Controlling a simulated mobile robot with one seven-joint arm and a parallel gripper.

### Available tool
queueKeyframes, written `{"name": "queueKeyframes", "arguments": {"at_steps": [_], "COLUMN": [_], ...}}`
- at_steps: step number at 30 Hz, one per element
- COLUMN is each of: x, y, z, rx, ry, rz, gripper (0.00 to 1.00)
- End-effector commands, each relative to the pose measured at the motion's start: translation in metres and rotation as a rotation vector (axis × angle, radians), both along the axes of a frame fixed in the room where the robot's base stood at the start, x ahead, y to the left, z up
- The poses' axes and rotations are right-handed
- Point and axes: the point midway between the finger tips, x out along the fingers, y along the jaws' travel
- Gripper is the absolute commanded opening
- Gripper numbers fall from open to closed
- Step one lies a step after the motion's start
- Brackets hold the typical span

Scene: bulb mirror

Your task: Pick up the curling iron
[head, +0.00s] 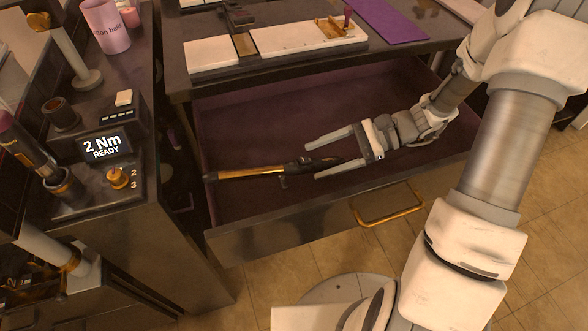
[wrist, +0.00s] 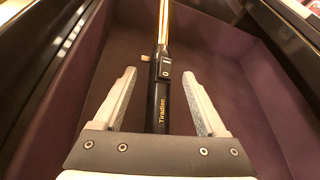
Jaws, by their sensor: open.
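The curling iron (head: 283,169) has a black handle and a gold barrel, and lies in the open drawer (head: 235,120) with its barrel toward the left. My gripper (head: 310,159) is inside the drawer, open, with one finger on each side of the black handle. In the wrist view the handle (wrist: 159,100) runs between the two open fingers (wrist: 160,102), apart from both. The gold barrel extends away toward the top of that view. The handle's near end is hidden behind the gripper's palm.
The drawer's front wall (head: 290,232) with a gold pull (head: 388,206) stands close to my arm. The tabletop (head: 215,82) with white trays is above the drawer's back. A cabinet (head: 120,215) with a "2 Nm READY" display (head: 103,148) stands at left.

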Motion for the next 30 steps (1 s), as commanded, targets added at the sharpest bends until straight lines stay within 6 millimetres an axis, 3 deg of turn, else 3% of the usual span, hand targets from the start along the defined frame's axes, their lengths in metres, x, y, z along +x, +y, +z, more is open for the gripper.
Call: {"name": "queueKeyframes", "arguments": {"at_steps": [12,20,30], "x": [-0.004,-0.004,-0.004], "y": [0.044,0.048,0.048], "z": [-0.020,-0.019,-0.019], "rx": [0.000,0.000,0.000], "ry": [0.000,-0.001,-0.001], "rz": [0.003,0.000,0.000], "gripper": [0.74,0.74,0.13]}}
